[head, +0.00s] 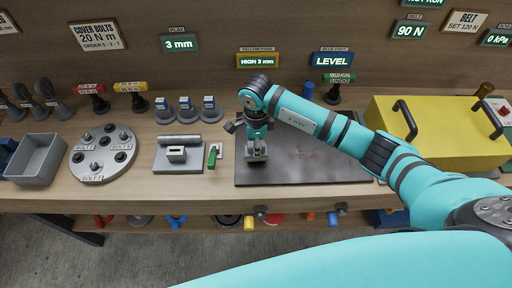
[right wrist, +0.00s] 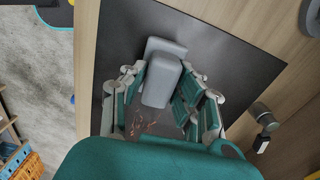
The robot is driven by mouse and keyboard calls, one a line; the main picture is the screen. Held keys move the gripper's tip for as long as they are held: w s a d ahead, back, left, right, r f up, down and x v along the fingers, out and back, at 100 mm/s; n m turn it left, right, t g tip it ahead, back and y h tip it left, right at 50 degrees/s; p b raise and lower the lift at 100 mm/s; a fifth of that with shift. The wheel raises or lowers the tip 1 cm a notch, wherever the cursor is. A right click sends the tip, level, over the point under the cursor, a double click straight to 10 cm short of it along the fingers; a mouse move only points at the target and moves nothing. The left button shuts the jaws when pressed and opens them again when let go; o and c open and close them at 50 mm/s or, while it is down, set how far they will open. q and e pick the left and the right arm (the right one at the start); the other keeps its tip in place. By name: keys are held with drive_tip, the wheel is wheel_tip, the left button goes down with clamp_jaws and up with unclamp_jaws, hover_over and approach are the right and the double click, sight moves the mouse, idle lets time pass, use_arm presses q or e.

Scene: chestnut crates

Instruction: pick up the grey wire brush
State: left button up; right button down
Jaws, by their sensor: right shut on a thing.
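The grey wire brush (right wrist: 163,82) shows in the right wrist view as a grey block with a wider grey end, between the fingers of my right gripper (right wrist: 165,92). The fingers are shut on it from both sides. Thin copper-coloured strands show below it. In the head view my right gripper (head: 257,150) points down over the left part of the dark mat (head: 310,165). The grey brush there is mostly hidden by the fingers. I cannot tell whether it touches the mat. My left gripper is not in view.
A yellow box (head: 450,125) stands at right. The mat's right half is clear.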

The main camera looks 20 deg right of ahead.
wheel_tip(320, 180, up, 2)
drive_tip(key=shift+w+r+b, duration=0.1)
drive_tip(key=shift+b, duration=0.7)
drive_tip(key=s+a+r+b, duration=0.1)
drive_tip(key=s+a+b, duration=0.1)
drive_tip(key=s, duration=0.5)
drive_tip(key=s+a+r+b, duration=0.1)
drive_tip(key=s+a+b, duration=0.2)
drive_tip(key=s, duration=0.5)
drive_tip(key=shift+a, duration=0.65)
